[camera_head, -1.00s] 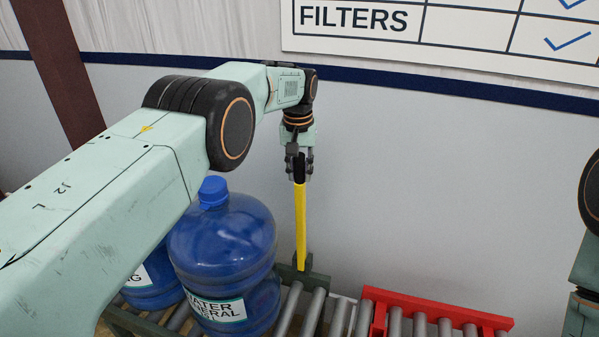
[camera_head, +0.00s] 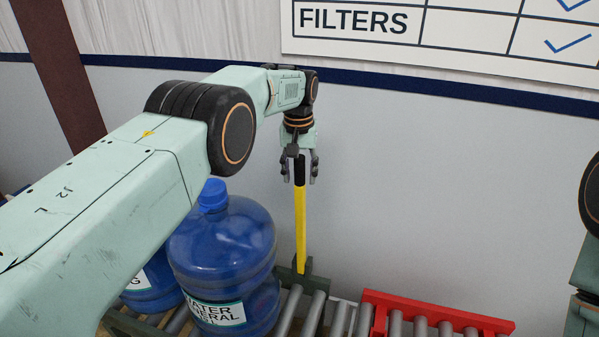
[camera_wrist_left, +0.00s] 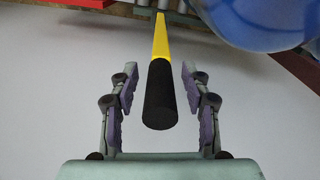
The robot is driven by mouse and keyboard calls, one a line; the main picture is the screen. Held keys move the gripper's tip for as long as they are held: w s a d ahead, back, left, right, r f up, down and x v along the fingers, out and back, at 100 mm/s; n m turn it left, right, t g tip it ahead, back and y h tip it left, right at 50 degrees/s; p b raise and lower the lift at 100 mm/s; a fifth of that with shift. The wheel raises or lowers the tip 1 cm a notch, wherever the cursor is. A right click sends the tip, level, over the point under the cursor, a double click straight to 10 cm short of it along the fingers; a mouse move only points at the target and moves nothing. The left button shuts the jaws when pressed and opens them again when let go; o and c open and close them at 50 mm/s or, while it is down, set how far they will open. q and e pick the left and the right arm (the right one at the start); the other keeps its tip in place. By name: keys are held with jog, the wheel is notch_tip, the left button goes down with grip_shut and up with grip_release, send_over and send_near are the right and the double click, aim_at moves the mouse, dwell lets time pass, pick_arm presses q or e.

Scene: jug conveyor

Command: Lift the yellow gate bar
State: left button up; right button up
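The yellow gate bar (camera_head: 300,222) stands upright at the conveyor in the head view, with a black grip at its top end. Its foot sits at a dark green bracket (camera_head: 294,273). My left gripper (camera_head: 300,178) is at the black grip, with its fingers apart on either side. In the left wrist view the bar (camera_wrist_left: 161,42) runs away from the camera, and its black end (camera_wrist_left: 160,95) lies between the open fingers with a gap on both sides. My right gripper is out of view; only part of my right arm shows at the right edge.
Blue water jugs (camera_head: 224,255) stand on the roller conveyor just left of the bar. A red-framed roller section (camera_head: 440,312) lies to the right. A grey wall with a checklist board (camera_head: 445,30) stands behind. The space right of the bar above the rollers is clear.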

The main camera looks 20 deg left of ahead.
pick_arm(q)
jog(key=shift+w, duration=0.1)
jog(key=shift+r, duration=0.25)
jog(key=r, duration=1.1)
jog(key=shift+s+r, duration=0.1)
jog(key=shift+s, duration=0.2)
jog(key=shift+r, duration=0.1)
jog(key=shift+c, duration=0.3)
